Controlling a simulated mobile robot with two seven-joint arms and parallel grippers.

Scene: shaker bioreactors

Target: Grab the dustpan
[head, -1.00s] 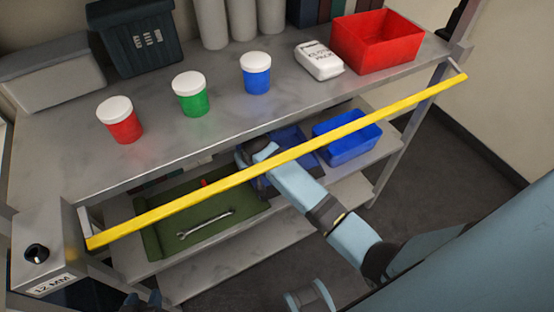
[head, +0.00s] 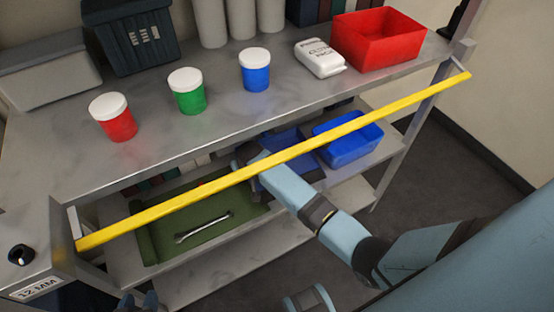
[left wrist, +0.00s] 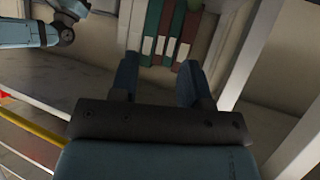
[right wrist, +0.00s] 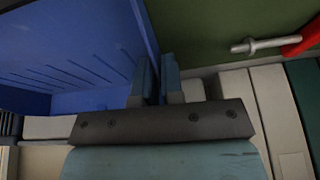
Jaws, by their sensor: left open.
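The blue dustpan (head: 285,141) lies on the shelf under the bench top, partly hidden behind my right arm and the yellow bar. In the right wrist view the ridged blue dustpan (right wrist: 75,60) fills the left side. My right gripper (right wrist: 159,65) has its fingers close together at the dustpan's side wall, with the wall's edge between them. In the head view its fingertips are hidden under the bench top. My left gripper (head: 138,302) is at the bottom edge of the head view, away from the dustpan. In the left wrist view its fingers (left wrist: 157,80) are apart and empty.
A yellow bar (head: 270,163) crosses in front of the bench. A green tray (head: 150,243) with a wrench (head: 203,226) is left of the dustpan, and a blue bin (head: 348,150) is right. Several jars and a red bin (head: 375,42) stand on the bench top.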

